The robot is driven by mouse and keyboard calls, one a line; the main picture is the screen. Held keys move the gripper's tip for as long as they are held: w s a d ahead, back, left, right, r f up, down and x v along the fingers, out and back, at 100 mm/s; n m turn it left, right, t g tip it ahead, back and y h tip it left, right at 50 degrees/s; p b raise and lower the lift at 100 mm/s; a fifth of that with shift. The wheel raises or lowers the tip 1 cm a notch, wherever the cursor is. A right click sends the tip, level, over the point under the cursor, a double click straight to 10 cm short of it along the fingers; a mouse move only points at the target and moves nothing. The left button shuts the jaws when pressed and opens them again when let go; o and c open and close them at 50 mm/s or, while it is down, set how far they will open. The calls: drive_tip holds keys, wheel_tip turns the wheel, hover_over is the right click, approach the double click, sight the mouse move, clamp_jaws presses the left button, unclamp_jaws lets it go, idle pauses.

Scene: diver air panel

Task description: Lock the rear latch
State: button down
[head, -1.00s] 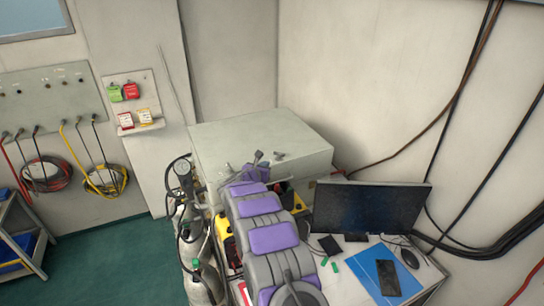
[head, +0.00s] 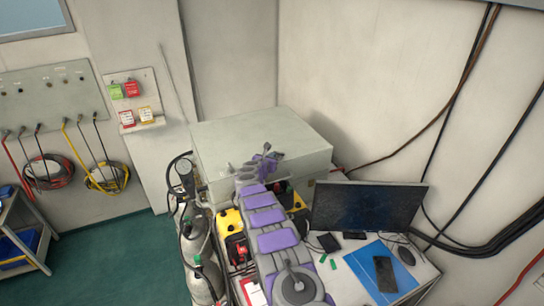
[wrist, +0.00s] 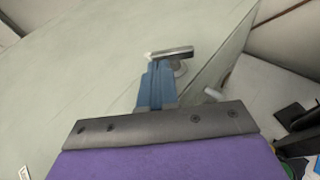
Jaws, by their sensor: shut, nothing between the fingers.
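The latch (wrist: 174,53) shows in the wrist view as a small grey metal handle on a short round post, on the pale top of the panel box near its edge. I cannot tell for sure whether it is the rear one. My gripper (wrist: 158,68) has blue fingers, shut and empty, with their tips right at the left part of the handle. Whether they touch it I cannot tell. In the head view my gripper (head: 270,153) is over the front edge of the pale box (head: 255,130), and the latch is hard to make out behind it.
A monitor (head: 368,207) stands on the desk right of my arm. Gas cylinders (head: 200,262) and yellow gear (head: 230,222) stand to the left and below the box. A rounded grey part (wrist: 216,93) sticks out by the box's side. The box top is otherwise clear.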

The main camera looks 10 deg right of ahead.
drive_tip(key=shift+w+d, duration=0.2)
drive_tip(key=shift+w, duration=0.2)
